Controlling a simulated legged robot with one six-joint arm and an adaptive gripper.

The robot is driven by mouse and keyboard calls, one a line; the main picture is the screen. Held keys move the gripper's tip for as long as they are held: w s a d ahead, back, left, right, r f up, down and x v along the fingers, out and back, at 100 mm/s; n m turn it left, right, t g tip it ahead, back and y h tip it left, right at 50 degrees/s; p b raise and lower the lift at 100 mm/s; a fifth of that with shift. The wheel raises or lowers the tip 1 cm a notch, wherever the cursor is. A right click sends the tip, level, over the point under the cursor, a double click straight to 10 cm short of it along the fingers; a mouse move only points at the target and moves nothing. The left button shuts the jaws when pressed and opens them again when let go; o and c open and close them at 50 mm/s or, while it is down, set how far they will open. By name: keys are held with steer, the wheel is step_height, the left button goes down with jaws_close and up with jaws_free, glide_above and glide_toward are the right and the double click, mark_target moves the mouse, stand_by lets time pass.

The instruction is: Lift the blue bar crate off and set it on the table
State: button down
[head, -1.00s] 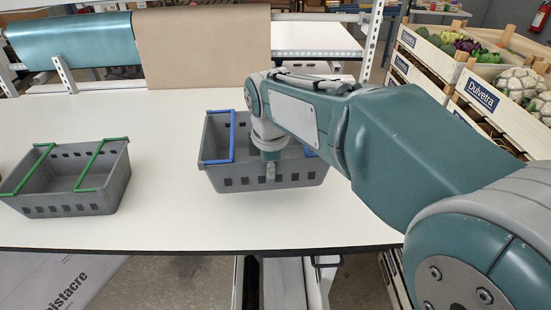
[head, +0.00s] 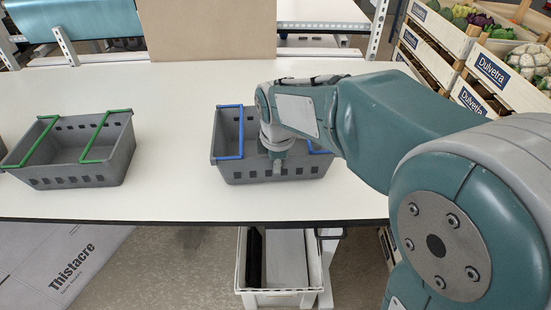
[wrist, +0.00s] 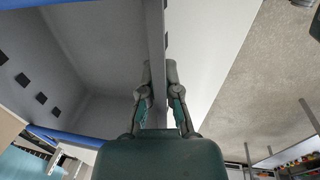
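The blue bar crate (head: 240,170) is a grey crate with blue bars across its top, near the middle of the table (head: 170,100). It looks level and appears to rest on the table. My gripper (head: 277,160) reaches down at its front wall. In the wrist view, my gripper (wrist: 159,68) has one finger on each side of the crate's wall (wrist: 156,35), and both tips appear to touch it. My arm hides part of the crate's right side in the head view.
A grey crate with green bars (head: 75,170) stands to the left on the table, with clear tabletop between the two. The table's front edge (head: 170,221) is close in front. A white bin (head: 280,297) stands below. Produce boxes (head: 490,75) stand at the back right.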

steer(key=shift+d+r, duration=0.1)
steer(key=shift+d, duration=0.2)
steer(key=shift+a+f, duration=0.2)
steer(key=shift+a, duration=0.05)
steer(key=shift+d+f, duration=0.1)
steer(key=shift+f, duration=0.2)
stand_by(0.3)
steer(key=c, duration=0.7)
jaws_free()
